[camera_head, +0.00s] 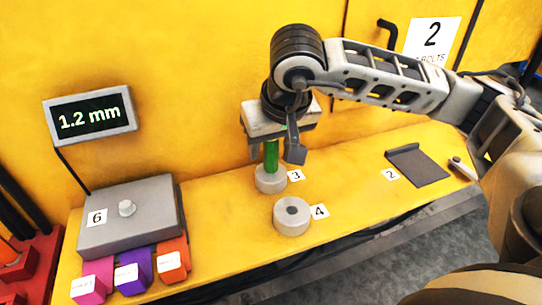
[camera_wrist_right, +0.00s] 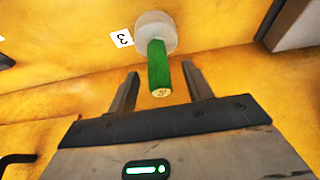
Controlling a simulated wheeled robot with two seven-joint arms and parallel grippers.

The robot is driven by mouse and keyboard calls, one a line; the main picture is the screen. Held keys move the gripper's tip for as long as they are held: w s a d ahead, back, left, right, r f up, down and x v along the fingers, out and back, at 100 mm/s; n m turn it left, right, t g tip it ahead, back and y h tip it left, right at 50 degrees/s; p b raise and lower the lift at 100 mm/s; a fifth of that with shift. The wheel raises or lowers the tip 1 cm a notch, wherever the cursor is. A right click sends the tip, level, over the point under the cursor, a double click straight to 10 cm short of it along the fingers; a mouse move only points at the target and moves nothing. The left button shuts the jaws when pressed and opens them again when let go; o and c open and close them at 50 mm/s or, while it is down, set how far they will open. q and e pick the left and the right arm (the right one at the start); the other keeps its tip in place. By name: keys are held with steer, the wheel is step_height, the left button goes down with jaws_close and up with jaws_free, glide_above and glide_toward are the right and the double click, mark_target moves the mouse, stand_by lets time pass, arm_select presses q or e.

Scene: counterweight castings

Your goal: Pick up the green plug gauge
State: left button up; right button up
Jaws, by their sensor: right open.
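The green plug gauge (camera_head: 271,156) stands upright in a round grey holder (camera_head: 270,181) beside the card marked 3. In the right wrist view, the green plug gauge (camera_wrist_right: 158,66) rises from the pale round holder (camera_wrist_right: 155,30), its end pointing toward the camera. My right gripper (camera_head: 276,153) is above the holder with its fingers either side of the gauge's upper part. In the right wrist view, the open fingers of my right gripper (camera_wrist_right: 160,82) show gaps on both sides of the gauge. My left gripper is not in view.
A round grey casting (camera_head: 291,217) with a hole sits beside card 4. A grey box (camera_head: 128,215) marked 6 stands left, with pink, purple and orange blocks before it. A display (camera_head: 91,118) reads 1.2 mm. A dark plate (camera_head: 417,166) lies right, near card 2.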

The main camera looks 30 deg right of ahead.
mark_target(270, 154)
steer(key=shift+x, duration=1.95)
steer(key=shift+s, duration=0.1)
jaws_close()
steer(key=shift+r, duration=0.15)
